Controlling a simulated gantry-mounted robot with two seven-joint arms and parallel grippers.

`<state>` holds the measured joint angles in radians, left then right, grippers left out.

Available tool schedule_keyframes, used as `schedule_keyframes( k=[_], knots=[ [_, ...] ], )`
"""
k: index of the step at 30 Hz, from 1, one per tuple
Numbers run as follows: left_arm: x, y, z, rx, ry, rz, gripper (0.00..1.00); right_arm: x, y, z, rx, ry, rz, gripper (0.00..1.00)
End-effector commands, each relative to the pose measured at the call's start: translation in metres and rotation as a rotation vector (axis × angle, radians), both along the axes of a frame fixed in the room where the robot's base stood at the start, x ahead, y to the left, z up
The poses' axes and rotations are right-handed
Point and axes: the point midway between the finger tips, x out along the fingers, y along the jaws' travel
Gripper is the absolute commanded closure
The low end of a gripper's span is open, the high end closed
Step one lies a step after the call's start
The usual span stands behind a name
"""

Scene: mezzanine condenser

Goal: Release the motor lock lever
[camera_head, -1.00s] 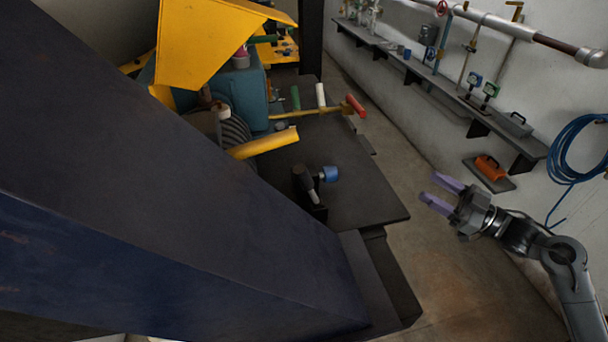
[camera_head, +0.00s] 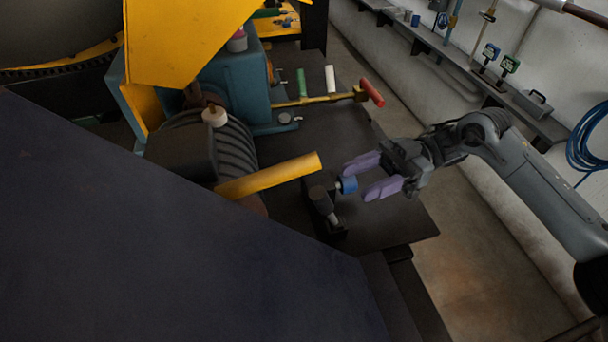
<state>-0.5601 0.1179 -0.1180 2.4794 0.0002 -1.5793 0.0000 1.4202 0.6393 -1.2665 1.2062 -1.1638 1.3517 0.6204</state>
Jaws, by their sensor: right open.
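Several handles stand on the dark bench plate, and no label shows which one is the motor lock lever. A short lever with a blue knob (camera_head: 348,185) joins a small black block (camera_head: 325,208). Behind it are a brass bar with a red handle (camera_head: 372,92), a white handle (camera_head: 330,78) and a green handle (camera_head: 301,82). A yellow bar (camera_head: 270,176) points toward the blue knob from the left. My right gripper (camera_head: 356,182) is open, with its purple fingers pointing left. In the picture the blue knob lies at the fingertips; I cannot tell whether they touch. My left gripper is not in view.
A large dark panel (camera_head: 170,245) fills the lower left. A yellow guard (camera_head: 185,40) and a teal motor housing (camera_head: 240,88) stand behind the ribbed drum. The dark bench plate (camera_head: 385,225) has bare room at front right. A wall shelf (camera_head: 470,80) runs along the right.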

Motion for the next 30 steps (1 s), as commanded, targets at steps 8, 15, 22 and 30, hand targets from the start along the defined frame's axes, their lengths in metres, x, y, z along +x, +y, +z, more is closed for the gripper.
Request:
schedule_keyframes(
  k=[8,15,22,30],
  knots=[
    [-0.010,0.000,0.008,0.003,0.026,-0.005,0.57,-0.012,0.024,0.002,0.000,0.001,0.003,0.45],
    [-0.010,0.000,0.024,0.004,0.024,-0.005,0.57,-0.030,0.060,0.002,-0.002,-0.001,0.004,0.45],
    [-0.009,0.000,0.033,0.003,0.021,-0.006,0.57,-0.041,0.086,0.001,-0.002,0.000,0.003,0.45],
    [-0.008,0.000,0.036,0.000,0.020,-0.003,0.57,-0.046,0.096,0.000,-0.001,-0.002,0.000,0.45]
  ],
)
